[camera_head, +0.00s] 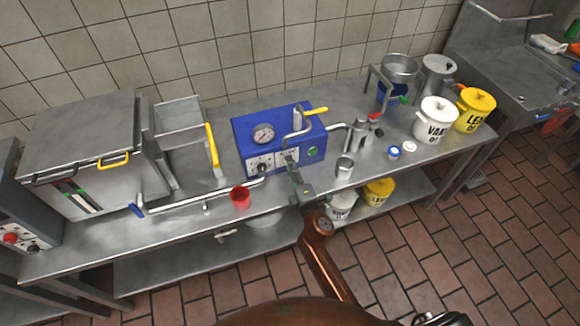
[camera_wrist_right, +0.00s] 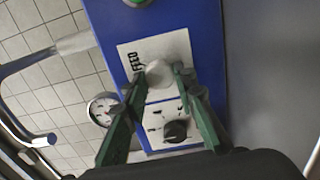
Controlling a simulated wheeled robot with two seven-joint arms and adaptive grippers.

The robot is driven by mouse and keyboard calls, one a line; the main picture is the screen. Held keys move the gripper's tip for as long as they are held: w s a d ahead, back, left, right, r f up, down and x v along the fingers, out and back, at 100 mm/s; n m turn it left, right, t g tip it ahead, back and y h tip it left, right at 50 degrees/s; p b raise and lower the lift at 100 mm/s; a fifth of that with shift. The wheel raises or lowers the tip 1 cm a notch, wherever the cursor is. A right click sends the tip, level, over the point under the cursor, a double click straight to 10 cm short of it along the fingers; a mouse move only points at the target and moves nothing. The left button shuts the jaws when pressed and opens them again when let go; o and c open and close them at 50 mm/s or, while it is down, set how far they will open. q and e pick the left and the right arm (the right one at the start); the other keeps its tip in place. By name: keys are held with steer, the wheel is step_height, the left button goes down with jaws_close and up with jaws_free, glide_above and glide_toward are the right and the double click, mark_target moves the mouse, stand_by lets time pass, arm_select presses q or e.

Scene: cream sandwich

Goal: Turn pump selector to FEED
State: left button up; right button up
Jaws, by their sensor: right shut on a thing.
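The word FEED (camera_wrist_right: 135,60) is printed on that plate beside the knob. A black knob (camera_wrist_right: 175,131) sits on the other plate, untouched. My left gripper is not in view.
A red cup (camera_head: 240,198) stands near the counter's front edge, left of my right gripper. A steel pipe (camera_head: 190,199) runs along the counter there.

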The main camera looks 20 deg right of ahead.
steer(key=shift+m, duration=0.3)
stand_by(0.4)
steer(key=o, duration=1.2)
steer(key=shift+c, duration=0.2)
steer(key=shift+s, duration=0.1)
steer(key=s, duration=1.1)
steer(key=shift+s+d, duration=0.2)
steer(key=shift+s, duration=0.2)
